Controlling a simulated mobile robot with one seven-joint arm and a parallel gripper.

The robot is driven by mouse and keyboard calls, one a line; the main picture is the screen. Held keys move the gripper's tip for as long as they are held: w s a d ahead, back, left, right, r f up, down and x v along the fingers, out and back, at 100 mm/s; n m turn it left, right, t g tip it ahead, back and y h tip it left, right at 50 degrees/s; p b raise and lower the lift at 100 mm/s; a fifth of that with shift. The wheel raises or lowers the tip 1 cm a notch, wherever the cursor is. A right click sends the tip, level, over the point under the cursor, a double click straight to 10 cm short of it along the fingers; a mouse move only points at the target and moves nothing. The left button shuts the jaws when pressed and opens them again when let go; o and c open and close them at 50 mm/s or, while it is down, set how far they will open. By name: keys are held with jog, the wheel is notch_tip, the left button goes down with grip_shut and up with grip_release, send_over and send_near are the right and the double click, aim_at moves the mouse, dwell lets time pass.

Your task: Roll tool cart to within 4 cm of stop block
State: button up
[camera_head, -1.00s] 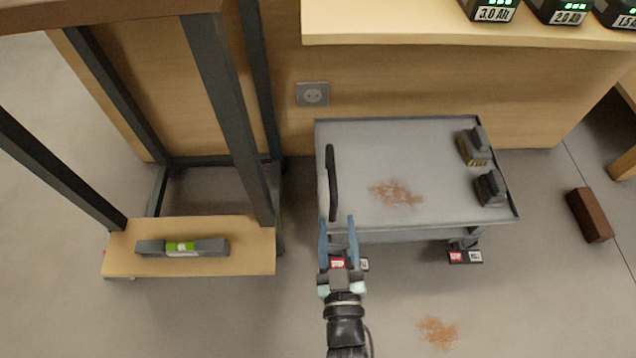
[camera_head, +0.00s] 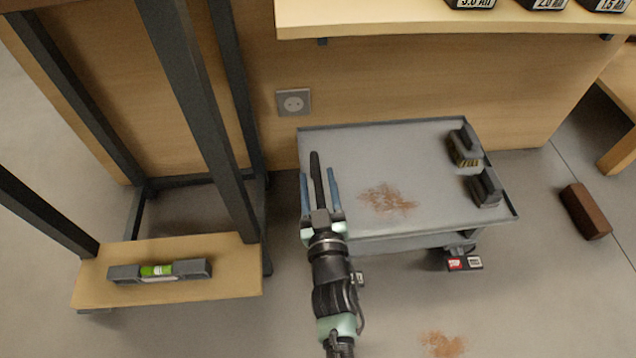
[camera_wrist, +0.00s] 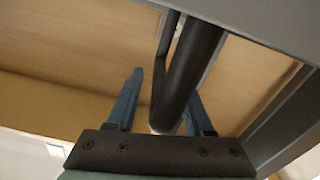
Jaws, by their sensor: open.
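The grey tool cart (camera_head: 420,205) stands on the floor in front of the bench, with a rust-brown patch on its top. Its black handle bar (camera_head: 317,178) runs along the cart's left edge. My gripper (camera_head: 319,180) is open, with its blue fingers on either side of the handle. In the wrist view the dark handle (camera_wrist: 188,75) passes between the open fingers (camera_wrist: 160,100); I cannot tell whether they touch it. A brown block (camera_head: 586,211), likely the stop block, lies on the floor to the right of the cart, with a gap between.
Two dark battery packs (camera_head: 464,146) (camera_head: 484,188) sit on the cart's right side. A shelf with a level (camera_head: 160,271) stands left. The bench wall (camera_head: 400,85) is close behind.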

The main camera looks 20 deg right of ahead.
jog(key=shift+c, duration=0.2)
grip_shut()
dwell(1.3)
